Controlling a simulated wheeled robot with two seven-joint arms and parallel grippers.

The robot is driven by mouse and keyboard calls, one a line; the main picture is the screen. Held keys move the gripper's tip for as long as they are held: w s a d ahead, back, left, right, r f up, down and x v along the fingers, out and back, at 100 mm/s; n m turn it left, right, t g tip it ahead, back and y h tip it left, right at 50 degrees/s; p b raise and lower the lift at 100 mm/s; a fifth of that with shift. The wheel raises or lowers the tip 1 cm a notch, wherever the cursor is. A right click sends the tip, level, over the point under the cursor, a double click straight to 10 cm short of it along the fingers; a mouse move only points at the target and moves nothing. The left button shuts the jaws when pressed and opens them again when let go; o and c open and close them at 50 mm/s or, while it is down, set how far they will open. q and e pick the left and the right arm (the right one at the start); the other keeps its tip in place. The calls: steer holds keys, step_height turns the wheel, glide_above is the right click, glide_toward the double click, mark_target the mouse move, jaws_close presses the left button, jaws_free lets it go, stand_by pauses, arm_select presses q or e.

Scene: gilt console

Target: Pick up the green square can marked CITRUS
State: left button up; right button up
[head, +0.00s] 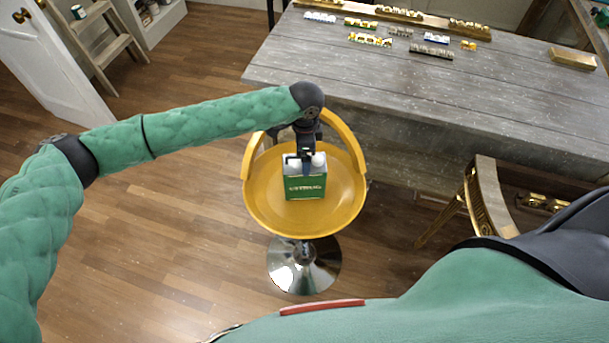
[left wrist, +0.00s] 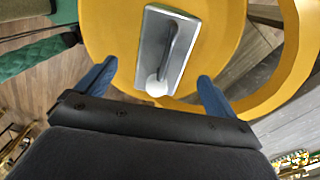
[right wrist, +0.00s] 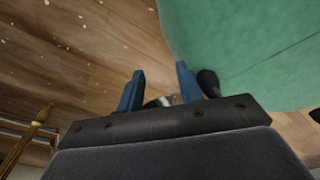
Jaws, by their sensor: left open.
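The green square can marked CITRUS (head: 305,187) stands upright on the seat of a yellow stool (head: 263,215). In the left wrist view the can's grey top (left wrist: 178,35) shows a dark handle and a round white cap. My left gripper (head: 304,160) is at the can's top in the head view. In the left wrist view its blue fingers (left wrist: 153,82) are spread apart, with the can's top beyond and between them. I cannot tell whether they touch it. My right gripper (right wrist: 160,88) has its two fingers apart over the floor, with nothing clearly between them.
A grey wooden table (head: 400,85) stands behind the stool, with several ornate small items and a gold bar (head: 572,58) on it. The stool's curved yellow backrest (head: 345,138) rises behind the can. A gilt chair (head: 485,200) is at the right.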

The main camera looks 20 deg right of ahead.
arm_select(q)
steer(key=shift+f+p, duration=0.3)
steer(key=shift+f, duration=0.1)
steer(key=shift+w+f+p, duration=0.1)
steer(key=shift+f+p, duration=0.5)
steer(key=shift+p, duration=0.25)
step_height(320, 180, down, 3)
steer(key=shift+r+p, duration=0.1)
steer(key=shift+p, duration=0.75)
steer(key=shift+w+f, duration=0.1)
steer(key=shift+f, duration=0.45)
steer(key=c, duration=1.9)
steer(key=shift+r, duration=0.1)
jaws_close()
arm_select(e)
steer(key=s+r, duration=0.1)
steer(key=r, duration=0.1)
steer(key=s+r, duration=0.1)
steer(key=shift+s+d+r, duration=0.3)
steer(key=shift+d+r, duration=0.05)
steer(key=shift+d, duration=0.05)
steer(key=shift+f, duration=0.1)
